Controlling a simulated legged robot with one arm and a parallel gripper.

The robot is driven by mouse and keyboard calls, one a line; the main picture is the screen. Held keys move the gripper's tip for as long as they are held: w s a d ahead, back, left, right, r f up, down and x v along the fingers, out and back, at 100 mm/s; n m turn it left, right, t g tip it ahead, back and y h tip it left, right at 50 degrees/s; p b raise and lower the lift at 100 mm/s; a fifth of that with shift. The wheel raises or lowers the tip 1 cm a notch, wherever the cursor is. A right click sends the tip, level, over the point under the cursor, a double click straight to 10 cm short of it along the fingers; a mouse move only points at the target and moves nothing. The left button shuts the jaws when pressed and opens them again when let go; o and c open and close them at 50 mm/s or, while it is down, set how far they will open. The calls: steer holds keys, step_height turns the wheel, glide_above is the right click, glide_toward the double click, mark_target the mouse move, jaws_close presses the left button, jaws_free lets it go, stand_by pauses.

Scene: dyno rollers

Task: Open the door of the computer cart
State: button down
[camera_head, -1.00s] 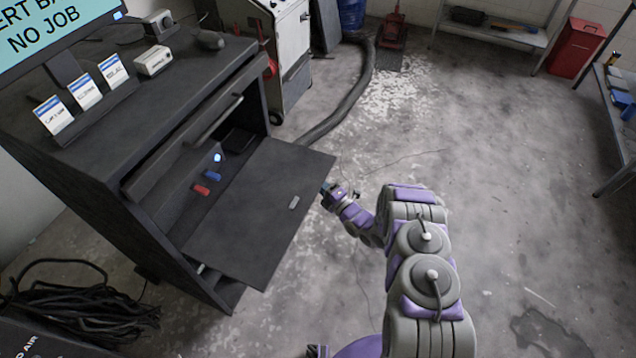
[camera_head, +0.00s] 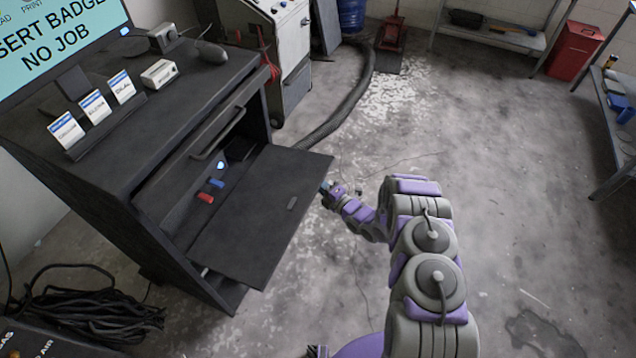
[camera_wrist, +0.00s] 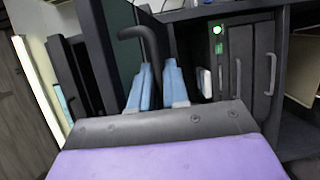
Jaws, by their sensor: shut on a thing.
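The computer cart (camera_head: 110,165) is dark and stands at the left in the head view. Its door (camera_head: 262,205) is swung down and sticks out from the cart's front, nearly flat, with the inside visible. My gripper (camera_head: 326,188) is at the door's outer edge. In the wrist view the blue fingers of my gripper (camera_wrist: 158,82) are closed around a black curved door handle (camera_wrist: 150,42). The handle's lower part is hidden between the fingers. Inside the cart, a unit with a green light (camera_wrist: 217,30) shows in the wrist view.
A screen (camera_head: 60,35), several cards (camera_head: 95,107) and small devices stand on the cart top. A grey machine (camera_head: 285,50) and a black hose (camera_head: 345,110) are behind the cart. Cables (camera_head: 85,315) lie at lower left. The concrete floor (camera_head: 510,180) to the right is clear.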

mark_target(317, 176)
step_height(317, 176, up, 4)
steer(key=shift+w+a+f+n+g+h+p, duration=0.2)
steer(key=shift+n+g+h+p, duration=0.1)
steer(key=shift+h+p, duration=0.4)
steer(key=c, duration=1.5)
jaws_free()
steer(key=shift+f+p+v, duration=0.2)
steer(key=shift+p+v, duration=0.75)
steer(key=shift+v, duration=7.8)
steer(key=shift+w+d, duration=0.1)
